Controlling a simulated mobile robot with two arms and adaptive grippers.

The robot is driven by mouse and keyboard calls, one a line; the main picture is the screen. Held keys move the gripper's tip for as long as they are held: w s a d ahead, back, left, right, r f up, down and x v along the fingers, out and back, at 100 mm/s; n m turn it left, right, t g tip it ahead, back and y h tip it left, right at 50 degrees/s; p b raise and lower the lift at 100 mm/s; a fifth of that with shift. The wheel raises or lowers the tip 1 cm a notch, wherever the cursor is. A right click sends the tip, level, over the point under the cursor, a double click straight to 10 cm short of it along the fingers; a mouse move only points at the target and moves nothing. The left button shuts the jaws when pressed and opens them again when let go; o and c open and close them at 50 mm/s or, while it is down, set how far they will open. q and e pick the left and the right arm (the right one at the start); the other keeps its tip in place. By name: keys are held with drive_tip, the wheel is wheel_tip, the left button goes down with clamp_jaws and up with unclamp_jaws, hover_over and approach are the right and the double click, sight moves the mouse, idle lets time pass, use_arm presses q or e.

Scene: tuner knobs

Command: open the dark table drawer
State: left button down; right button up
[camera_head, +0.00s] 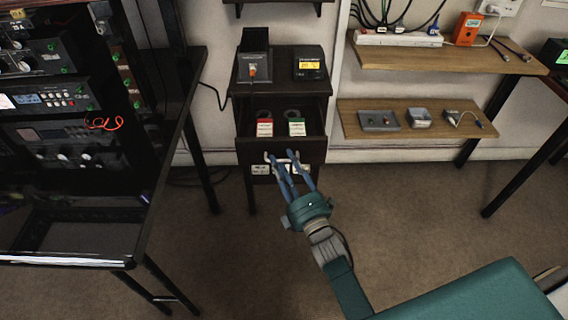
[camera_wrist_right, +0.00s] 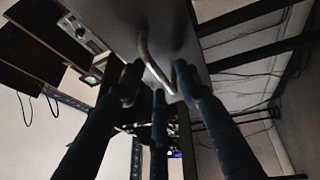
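The dark table (camera_head: 240,88) is a small dark cabinet by the wall in the head view. Its drawer (camera_head: 246,142) is pulled out; the inside shows from above, with a red-and-white box and a green-and-white box in it. My right gripper (camera_head: 287,158) is at the drawer's front, its blue fingers at the pale bar handle (camera_wrist_right: 150,62). In the right wrist view, the fingers of this gripper (camera_wrist_right: 157,82) are spread apart, with the handle between them. Whether any finger touches the handle is not clear. My left gripper is not in view.
Devices (camera_head: 254,68) stand on the cabinet top. A dark rack with electronics (camera_head: 62,100) and a glossy dark table (camera_head: 75,240) are at left. Wooden shelves (camera_head: 440,56) with small devices and cables are at right. The carpet in front of the cabinet is mostly clear.

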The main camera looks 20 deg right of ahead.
drive_tip(key=shift+s, duration=0.1)
drive_tip(key=v, duration=1.2)
